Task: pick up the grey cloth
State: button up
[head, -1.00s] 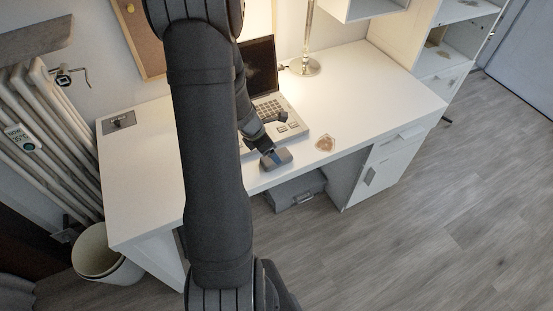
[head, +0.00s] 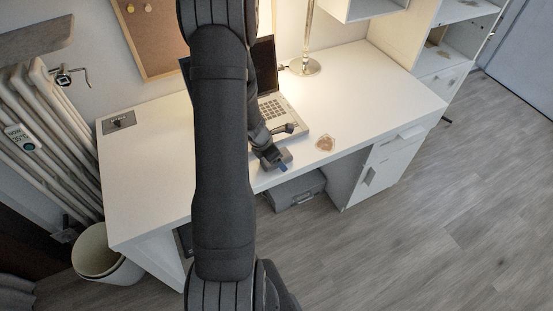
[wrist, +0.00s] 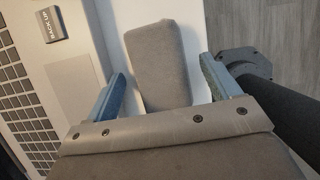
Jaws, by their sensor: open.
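The grey cloth (wrist: 158,55) shows in the wrist view as a flat, rounded grey piece on the white desk top. It lies between the two blue-padded fingers of my gripper (wrist: 163,70), and its near end is hidden by the gripper body. The fingers are open, with white desk showing on both sides between them and the cloth. In the head view my gripper (head: 276,160) is at the desk's front edge, in front of the laptop. There I cannot clearly separate the cloth from the gripper.
The laptop (head: 270,107) stands open behind my gripper, partly hidden by my arm. A small block marked "BACK UP" (wrist: 52,23) is on it. A brown patterned coaster (head: 325,143) lies to the right, and a lamp base (head: 305,67) stands behind. The desk's right part is clear.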

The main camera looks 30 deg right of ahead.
jog(key=c, duration=1.1)
jog(key=shift+r, duration=0.8)
notch_tip(320, 180, up, 3)
jog(key=shift+f, duration=0.2)
jog(key=s+d+r, duration=0.1)
jog(key=s+r, duration=0.1)
jog(key=s, duration=0.1)
jog(key=s+d+r, duration=0.2)
jog(key=s, duration=0.2)
jog(key=s+d+r, duration=0.2)
jog(key=s, duration=0.1)
jog(key=shift+s+r, duration=0.35)
jog(key=shift+r, duration=0.05)
